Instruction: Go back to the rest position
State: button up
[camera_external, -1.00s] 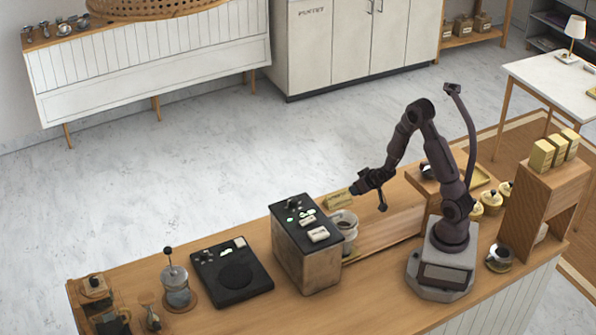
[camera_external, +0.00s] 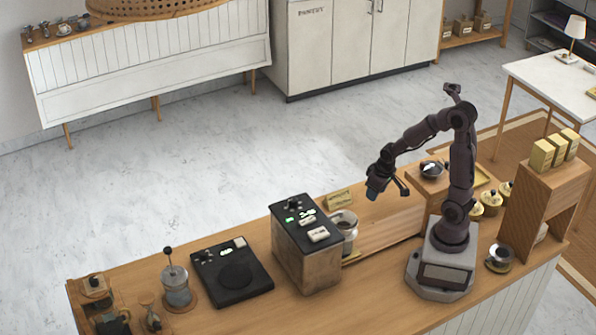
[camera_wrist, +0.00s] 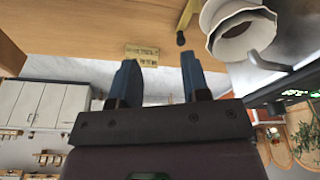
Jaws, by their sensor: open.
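My gripper (camera_external: 374,194) hangs above the back part of the wooden counter (camera_external: 385,307), to the right of the white pot (camera_external: 346,226). In the wrist view its two blue fingers (camera_wrist: 160,85) stand apart with nothing between them. The arm is bent, with its elbow high above the base. No object is held.
The dark machine (camera_external: 299,270) stands left of the pot, and a small yellow sign (camera_external: 339,200) stands behind them. A dark bowl (camera_external: 432,170) sits on a wooden stand right of the gripper. A wooden shelf with yellow boxes (camera_external: 555,150) is at the right.

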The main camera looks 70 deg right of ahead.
jog(key=s+a+r+n+t, duration=0.1)
jog(key=s+a+r+n, duration=0.1)
jog(key=a+r, duration=0.3)
jog(key=s+a+r+n+t, duration=0.2)
jog(key=s+a+r, duration=0.2)
jog(key=r, duration=0.5)
jog(key=shift+s+a+r+t+y, duration=0.3)
jog(key=shift+s+a+r+y, duration=0.1)
jog(key=shift+a, duration=0.4)
jog(key=shift+c, duration=0.4)
